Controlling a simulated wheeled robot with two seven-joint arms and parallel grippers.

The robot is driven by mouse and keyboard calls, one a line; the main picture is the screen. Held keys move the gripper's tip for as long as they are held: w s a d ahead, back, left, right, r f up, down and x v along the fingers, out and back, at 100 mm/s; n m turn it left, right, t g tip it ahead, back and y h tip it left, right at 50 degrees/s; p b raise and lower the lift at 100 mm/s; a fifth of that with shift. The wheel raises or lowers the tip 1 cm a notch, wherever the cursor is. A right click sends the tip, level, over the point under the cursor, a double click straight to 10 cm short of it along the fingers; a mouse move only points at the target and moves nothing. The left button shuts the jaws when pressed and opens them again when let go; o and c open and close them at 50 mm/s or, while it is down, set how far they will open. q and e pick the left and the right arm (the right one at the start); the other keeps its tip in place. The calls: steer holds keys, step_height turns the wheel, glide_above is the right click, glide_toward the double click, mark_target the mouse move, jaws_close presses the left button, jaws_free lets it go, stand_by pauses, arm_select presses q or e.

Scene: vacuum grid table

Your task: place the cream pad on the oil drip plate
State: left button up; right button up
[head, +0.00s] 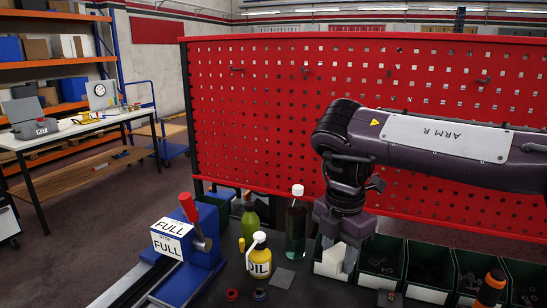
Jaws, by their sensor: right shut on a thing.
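My right gripper (342,258) points down over the near edge of the row of bins, right of the bottles. It is shut on a pale block that looks like the cream pad (331,257); the fingers partly hide it. A small flat dark grey square, which looks like the oil drip plate (283,278), lies on the dark table. It is to the left of and nearer than the gripper, beside the yellow oil can (259,262), and nothing rests on it. My left gripper is not in view.
A dark green bottle (296,225) with a white cap stands between the plate and the gripper's far side. A blue vise-like fixture (196,262) with a red knob is at left. Green bins (427,265) line the right. A red pegboard (260,110) stands behind.

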steer(key=m, duration=0.2)
steer(key=d+m, duration=0.1)
steer(key=m, duration=0.1)
steer(key=d+m, duration=0.1)
steer(key=m, duration=0.2)
steer(key=shift+s+r, duration=0.1)
steer(key=shift+s, duration=0.05)
steer(key=d+m, duration=0.1)
steer(key=m, duration=0.5)
steer(key=d+m, duration=0.1)
steer(key=m, duration=0.5)
steer(key=s+d+m, duration=0.1)
steer(key=d+m, duration=0.1)
steer(key=m, duration=0.4)
steer(key=shift+s+d, duration=0.1)
steer(key=shift+r, duration=0.1)
